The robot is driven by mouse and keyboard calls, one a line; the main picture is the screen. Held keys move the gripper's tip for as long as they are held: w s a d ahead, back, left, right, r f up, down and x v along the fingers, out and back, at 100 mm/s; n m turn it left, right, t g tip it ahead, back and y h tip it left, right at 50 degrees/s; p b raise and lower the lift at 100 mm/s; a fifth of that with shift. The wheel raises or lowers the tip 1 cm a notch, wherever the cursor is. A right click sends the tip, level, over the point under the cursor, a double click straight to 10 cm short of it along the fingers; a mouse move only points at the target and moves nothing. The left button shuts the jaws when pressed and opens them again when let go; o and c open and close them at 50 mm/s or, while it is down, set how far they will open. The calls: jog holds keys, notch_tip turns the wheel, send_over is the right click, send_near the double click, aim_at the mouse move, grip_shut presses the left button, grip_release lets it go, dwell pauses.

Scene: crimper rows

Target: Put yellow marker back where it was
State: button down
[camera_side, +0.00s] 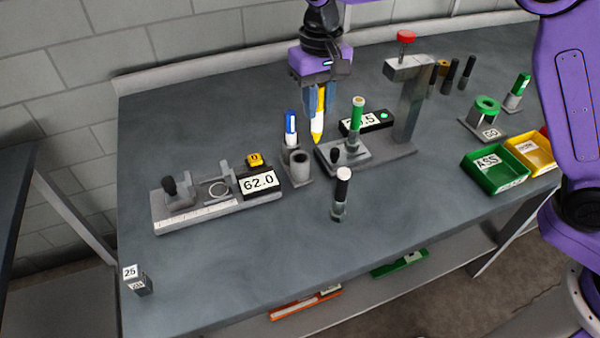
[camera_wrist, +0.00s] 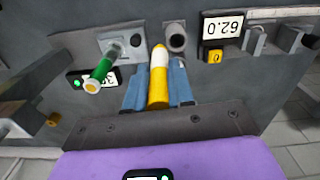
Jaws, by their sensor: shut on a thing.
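The yellow marker (camera_side: 317,122), with a white band and yellow tip, is held in my gripper (camera_side: 318,104), upright with its tip down, above the bench. My gripper is shut on it; in the wrist view the marker (camera_wrist: 159,75) lies between the blue fingers (camera_wrist: 158,92). Below and left of it stands a grey double holder (camera_side: 298,174). Its rear socket holds a blue-capped white marker (camera_side: 291,130). Its front socket (camera_side: 301,158) looks empty, and it also shows dark and open in the wrist view (camera_wrist: 176,40).
A green marker (camera_side: 357,115) stands upright on a plate right of my gripper, near a press column (camera_side: 408,100). A white-topped marker (camera_side: 342,188) stands in front. A gauge reading 62.0 (camera_side: 260,183) is at left. Green (camera_side: 484,178) and yellow (camera_side: 546,160) bins sit at right.

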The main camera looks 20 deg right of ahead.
jog(key=w+a+f+n, duration=0.1)
jog(key=a+f, duration=0.2)
jog(key=f, duration=0.6)
dwell(0.4)
jog(key=shift+f, duration=0.25)
jog(key=c, duration=1)
grip_release()
